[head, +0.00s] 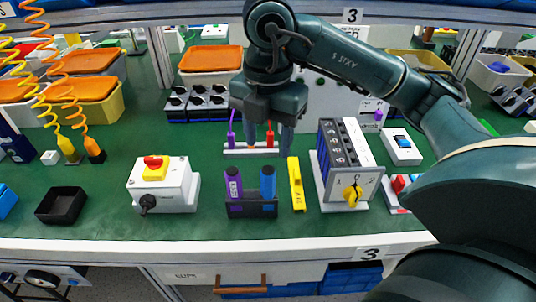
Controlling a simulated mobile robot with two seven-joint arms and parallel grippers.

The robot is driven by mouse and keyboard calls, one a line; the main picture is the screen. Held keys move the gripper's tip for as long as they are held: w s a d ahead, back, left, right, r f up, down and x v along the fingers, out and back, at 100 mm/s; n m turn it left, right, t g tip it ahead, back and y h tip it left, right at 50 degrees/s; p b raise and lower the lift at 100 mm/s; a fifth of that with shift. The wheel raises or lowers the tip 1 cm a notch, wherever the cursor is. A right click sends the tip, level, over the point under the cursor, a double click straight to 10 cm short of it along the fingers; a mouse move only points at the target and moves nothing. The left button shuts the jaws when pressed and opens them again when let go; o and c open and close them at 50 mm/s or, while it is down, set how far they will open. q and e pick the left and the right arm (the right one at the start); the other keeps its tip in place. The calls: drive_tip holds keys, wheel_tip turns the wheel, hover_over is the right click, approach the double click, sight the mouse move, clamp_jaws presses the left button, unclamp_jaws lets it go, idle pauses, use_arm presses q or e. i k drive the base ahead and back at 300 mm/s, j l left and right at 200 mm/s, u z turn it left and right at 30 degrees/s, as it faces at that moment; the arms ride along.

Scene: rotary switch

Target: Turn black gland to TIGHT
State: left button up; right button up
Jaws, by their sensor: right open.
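The black gland (147,203) sticks out of the lower front of a white box (176,187) at the left middle of the green bench. The box has a yellow top plate with a red button (153,162). Any TIGHT mark on it is too small to read. My right gripper (267,140) is open and points down over a white rack behind the bench's middle, to the right of and behind the box, well apart from the gland. Its fingers partly hide the rack and the tools in it. My left gripper is not in view.
A dark holder (250,208) with purple and blue cylinders and a yellow level (296,184) stand right of the box. A rotary-switch unit (345,165) is further right. A black tray (62,205) lies left. The bench's front strip is clear.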

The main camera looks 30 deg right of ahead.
sight(146, 200)
drive_tip(key=k, duration=1)
